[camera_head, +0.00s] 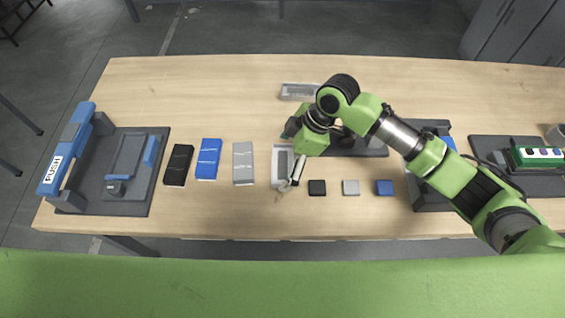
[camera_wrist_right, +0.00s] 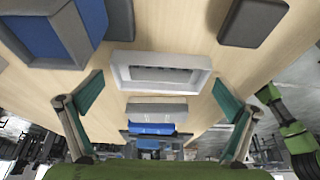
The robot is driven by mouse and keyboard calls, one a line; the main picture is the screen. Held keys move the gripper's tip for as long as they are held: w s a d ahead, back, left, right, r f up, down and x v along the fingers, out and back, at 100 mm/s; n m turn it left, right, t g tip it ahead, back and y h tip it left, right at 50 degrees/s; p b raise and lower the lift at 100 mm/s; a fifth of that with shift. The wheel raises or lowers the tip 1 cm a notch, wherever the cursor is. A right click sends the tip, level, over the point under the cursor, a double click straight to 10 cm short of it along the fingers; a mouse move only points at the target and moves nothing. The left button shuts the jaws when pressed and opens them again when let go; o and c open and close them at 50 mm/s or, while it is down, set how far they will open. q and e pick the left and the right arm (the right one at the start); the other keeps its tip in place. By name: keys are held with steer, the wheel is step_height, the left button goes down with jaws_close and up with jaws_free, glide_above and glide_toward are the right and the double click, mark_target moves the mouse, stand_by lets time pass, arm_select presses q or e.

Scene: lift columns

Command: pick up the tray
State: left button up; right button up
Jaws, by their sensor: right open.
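A small light grey tray (camera_head: 276,168) with a raised rim lies on the table, left of the small square blocks. My right gripper (camera_head: 290,162) is at it, partly covering its right side. In the right wrist view the tray (camera_wrist_right: 160,58) lies ahead, across the gap between the two fingers of the right gripper (camera_wrist_right: 158,88). The fingers are spread with nothing held between them. Whether they touch the tray's rim cannot be told. My left gripper is not in view.
Left of the tray lie a grey block (camera_head: 243,163), a blue block (camera_head: 208,159) and a black block (camera_head: 178,165). Black, grey and blue squares (camera_head: 384,188) lie to the right. A second grey tray (camera_head: 299,91) lies behind. A dark fixture (camera_head: 160,185) stands far left.

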steer(key=c, duration=1.1)
